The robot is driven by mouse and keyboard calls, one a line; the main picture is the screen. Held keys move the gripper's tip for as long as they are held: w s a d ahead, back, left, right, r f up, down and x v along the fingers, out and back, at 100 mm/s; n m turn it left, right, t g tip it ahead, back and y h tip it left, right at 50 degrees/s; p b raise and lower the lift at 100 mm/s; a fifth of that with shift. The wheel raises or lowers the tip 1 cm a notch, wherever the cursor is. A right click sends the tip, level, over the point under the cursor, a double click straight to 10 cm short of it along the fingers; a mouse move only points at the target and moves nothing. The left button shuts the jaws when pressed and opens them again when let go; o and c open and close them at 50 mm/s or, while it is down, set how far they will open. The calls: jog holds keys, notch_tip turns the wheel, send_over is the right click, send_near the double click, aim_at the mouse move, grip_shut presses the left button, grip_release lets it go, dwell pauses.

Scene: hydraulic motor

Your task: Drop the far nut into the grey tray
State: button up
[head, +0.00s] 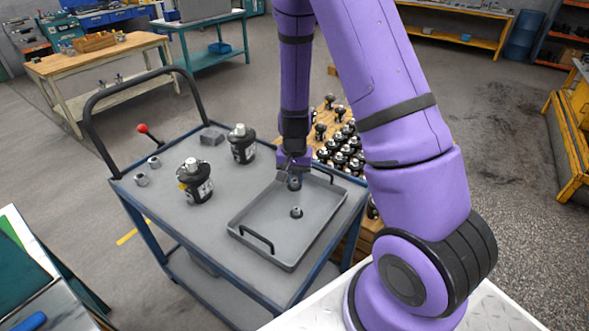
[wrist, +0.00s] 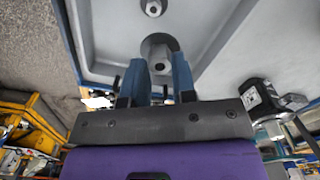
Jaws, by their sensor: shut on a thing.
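My gripper (head: 294,176) is above the far part of the grey tray (head: 250,205), pointing down. Its fingers are shut on a small grey nut (head: 294,184), which hangs over the tray floor. In the wrist view the held nut (wrist: 160,52) shows between the two blue fingertips (wrist: 157,66). Another nut (head: 296,212) lies on the tray floor near its middle; it also shows at the top of the wrist view (wrist: 153,7). Two more nuts stand at the left of the cart top, one farther back (head: 155,162) and one nearer (head: 141,180).
Two black motors, one nearer (head: 197,184) and one farther (head: 242,146), stand on the cart (head: 165,205) left of the tray. A grey block (head: 212,137) lies behind them. The tray has raised handles. A wooden rack of dark parts (head: 340,140) stands beyond the cart.

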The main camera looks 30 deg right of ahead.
aim_at(294, 181)
jog(key=shift+f, duration=1.15)
jog(key=o, duration=1)
jog(key=shift+a+r, duration=0.1)
notch_tip(294, 181, up, 11)
jog(key=shift+f, duration=0.2)
